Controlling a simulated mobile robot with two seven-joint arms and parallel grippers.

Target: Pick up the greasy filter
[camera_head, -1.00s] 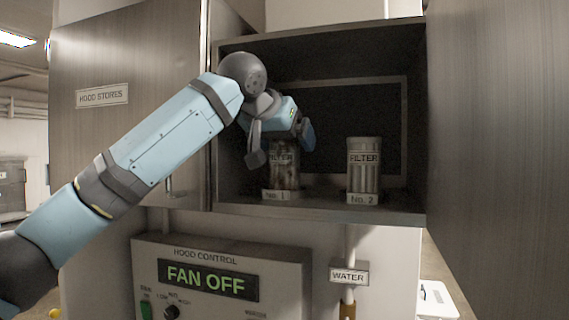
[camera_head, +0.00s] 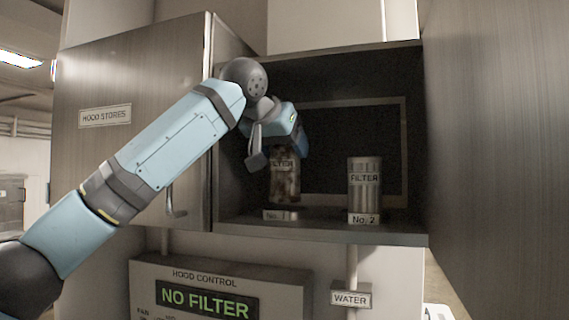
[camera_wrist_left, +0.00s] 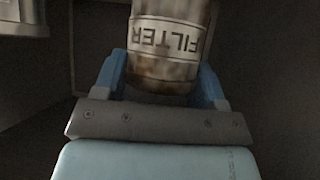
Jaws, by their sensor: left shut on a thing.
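The greasy filter (camera_head: 285,184) is a brown-stained cylinder with a FILTER label. It hangs upright a little above its base marked No. 1 (camera_head: 286,215) in the open cupboard. My left gripper (camera_head: 283,150) is shut on its upper part, reaching in from the left. In the left wrist view the filter (camera_wrist_left: 168,68) sits between my two blue fingers, its label upside down. A cleaner filter (camera_head: 364,180) stands on the right at the label No. 2 (camera_head: 363,219). My right gripper is not in view.
The cupboard shelf (camera_head: 325,225) has a front edge below the filters. A door marked HOOD STORES (camera_head: 105,116) is at left, a tall panel (camera_head: 497,150) at right. Below, the hood control panel (camera_head: 222,280) reads NO FILTER, beside a WATER sign (camera_head: 350,298).

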